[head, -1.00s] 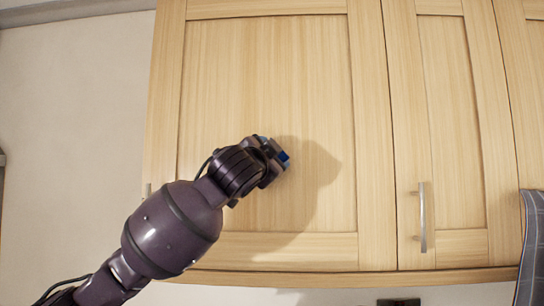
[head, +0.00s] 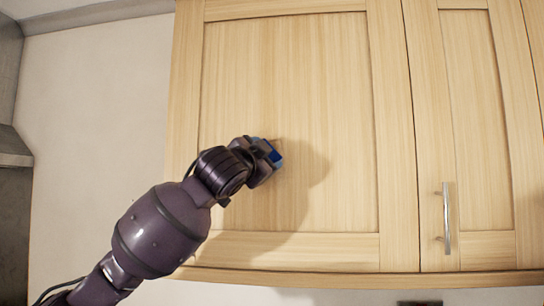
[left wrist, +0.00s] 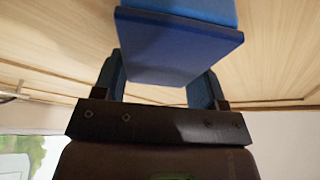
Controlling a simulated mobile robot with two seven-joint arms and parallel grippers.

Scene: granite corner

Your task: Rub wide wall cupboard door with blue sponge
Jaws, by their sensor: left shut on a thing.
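The wide wall cupboard door (head: 330,90) is pale wood with a recessed panel and fills the middle of the head view. My left gripper (head: 268,155) is in front of the lower middle of that panel. It is shut on the blue sponge (head: 274,153), which is mostly hidden by the gripper in the head view. In the left wrist view the sponge (left wrist: 180,45) sits between the two fingers (left wrist: 160,85), with the wood close beyond it. I cannot tell whether the sponge touches the door. My right gripper is not in view.
A narrower cupboard door (head: 470,130) with a vertical metal handle (head: 447,218) is on the right. Bare wall (head: 95,130) lies to the left. A grey unit (head: 12,150) stands at the far left edge.

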